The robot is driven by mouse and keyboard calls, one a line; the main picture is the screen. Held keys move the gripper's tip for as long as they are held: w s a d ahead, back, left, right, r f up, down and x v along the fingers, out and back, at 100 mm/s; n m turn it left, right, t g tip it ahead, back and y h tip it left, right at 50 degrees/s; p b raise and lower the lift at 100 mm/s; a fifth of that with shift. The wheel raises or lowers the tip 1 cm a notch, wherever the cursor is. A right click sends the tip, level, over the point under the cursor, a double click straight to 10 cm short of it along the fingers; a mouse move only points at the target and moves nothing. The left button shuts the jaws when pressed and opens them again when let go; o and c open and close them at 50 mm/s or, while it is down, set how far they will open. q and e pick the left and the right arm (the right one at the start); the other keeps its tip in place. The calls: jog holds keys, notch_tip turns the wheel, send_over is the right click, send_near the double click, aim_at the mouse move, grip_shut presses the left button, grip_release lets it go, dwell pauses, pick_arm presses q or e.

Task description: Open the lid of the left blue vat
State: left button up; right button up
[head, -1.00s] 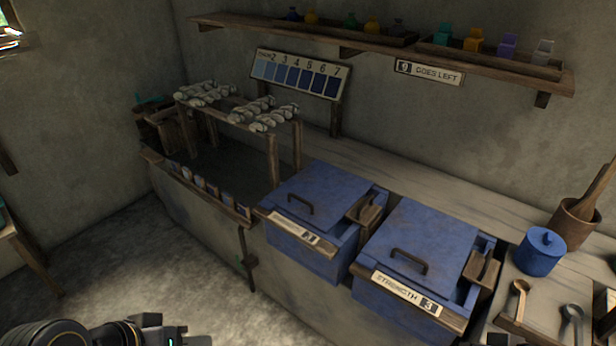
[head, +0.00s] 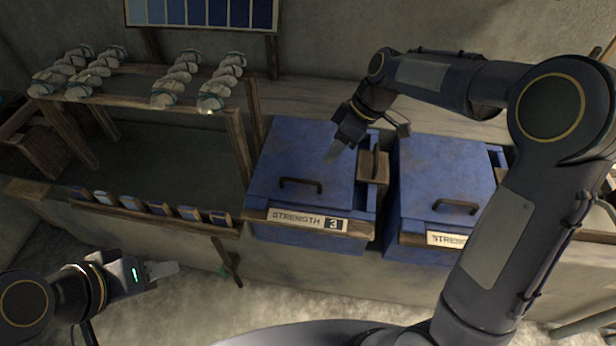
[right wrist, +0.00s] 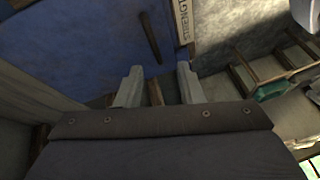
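The left blue vat (head: 258,232) carries a flat blue lid (head: 285,150), which lies closed. The lid has a dark bar handle (head: 301,184) near its front edge, and a "STRENGTH 3" label (head: 306,220) sits below it. My right gripper (head: 333,153) hangs over the right half of this lid, behind and right of the handle, gripping nothing. In the right wrist view, its two fingers (right wrist: 158,84) stand apart, with the blue lid (right wrist: 85,45) and the handle (right wrist: 150,38) beyond them. My left gripper (head: 165,270) is low at the left, away from the vat; its finger gap is unclear.
A second blue vat (head: 436,180) stands to the right, partly behind my right arm. A small wooden box (head: 373,167) is at the left vat's right side. A wooden rack (head: 150,72) with grey skeins stands left. Free floor lies in front.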

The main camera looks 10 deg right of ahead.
jog(key=a+f, duration=0.2)
jog(key=f, duration=0.1)
jog(key=w+a+f+n, duration=0.1)
jog(key=f, duration=0.3)
jog(key=w+a+f+n, duration=0.1)
jog(key=a+f, duration=0.1)
jog(key=f, duration=0.1)
jog(key=shift+a+f+g, duration=0.3)
jog(key=shift+f, duration=0.1)
grip_shut()
